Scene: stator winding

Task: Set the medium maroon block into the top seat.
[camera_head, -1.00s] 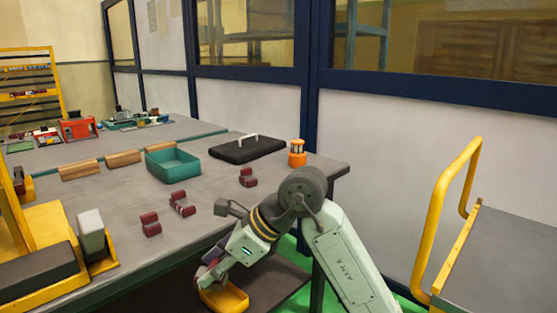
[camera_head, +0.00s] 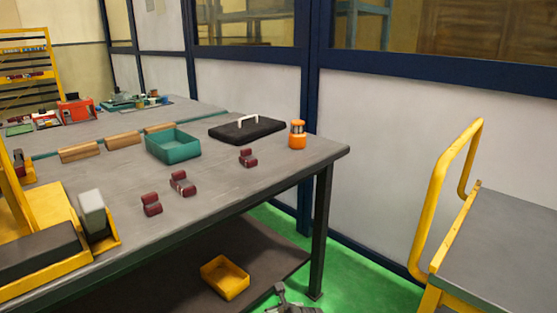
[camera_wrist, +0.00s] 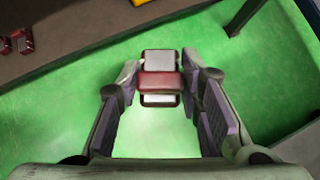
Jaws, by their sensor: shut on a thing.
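My gripper (camera_wrist: 161,80) is shut on a maroon block (camera_wrist: 158,80) with pale grey parts above and below its middle. It holds the block between its fingertips, over the green floor. Three more maroon blocks stand in a loose row on the workbench in the head view: a near one (camera_head: 151,204), a middle one (camera_head: 183,183) with a pale band, and a far one (camera_head: 248,158). I cannot tell from these views which thing is the top seat.
The grey workbench (camera_head: 225,185) carries a teal bin (camera_head: 173,147), a black case (camera_head: 246,130) and an orange lamp-like object (camera_head: 297,135). A yellow bin (camera_head: 225,278) is on the lower shelf. A yellow-railed cart (camera_head: 500,240) stands at right. The floor between is clear.

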